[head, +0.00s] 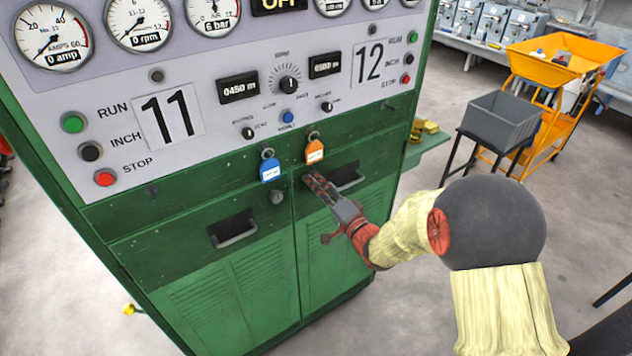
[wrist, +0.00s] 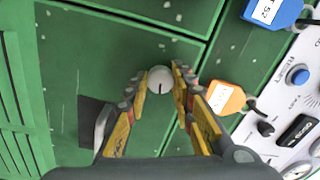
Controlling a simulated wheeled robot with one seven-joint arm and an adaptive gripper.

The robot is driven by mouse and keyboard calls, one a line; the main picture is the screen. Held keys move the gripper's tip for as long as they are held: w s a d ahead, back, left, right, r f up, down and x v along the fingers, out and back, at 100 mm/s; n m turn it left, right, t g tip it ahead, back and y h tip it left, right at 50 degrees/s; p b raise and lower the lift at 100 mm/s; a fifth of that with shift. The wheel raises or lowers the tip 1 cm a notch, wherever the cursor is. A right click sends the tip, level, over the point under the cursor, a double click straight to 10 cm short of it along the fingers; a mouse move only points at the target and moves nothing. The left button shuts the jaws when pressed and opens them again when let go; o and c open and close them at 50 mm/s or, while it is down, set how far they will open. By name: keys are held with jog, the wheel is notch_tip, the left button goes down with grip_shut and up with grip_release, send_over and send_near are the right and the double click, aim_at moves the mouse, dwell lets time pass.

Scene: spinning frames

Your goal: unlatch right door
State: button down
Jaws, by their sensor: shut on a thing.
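The green right door (head: 330,262) is on the lower right of the cabinet and sits flush in its frame. My gripper (head: 310,178) is at its upper left corner, below the orange tag (head: 314,151). In the wrist view my gripper (wrist: 160,76) has its fingers on both sides of a round grey latch knob (wrist: 161,79) and is shut on it. A dark line on the knob points down in that view. In the head view the gripper hides this knob. The right door's recessed handle (head: 350,180) is just right of the gripper; it also shows in the wrist view (wrist: 104,125).
The left door (head: 215,290) has its own knob (head: 277,196) and handle (head: 233,230). A blue tag (head: 270,169) hangs above that knob. Control panel switches sit above. A grey bin (head: 500,118) and yellow cart (head: 565,62) stand right; floor between is clear.

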jog(key=shift+m+p, duration=0.3)
jog(key=shift+m, duration=0.6)
jog(key=c, duration=1.5)
grip_release()
jog(key=v, duration=1.2)
jog(key=shift+a, duration=0.1)
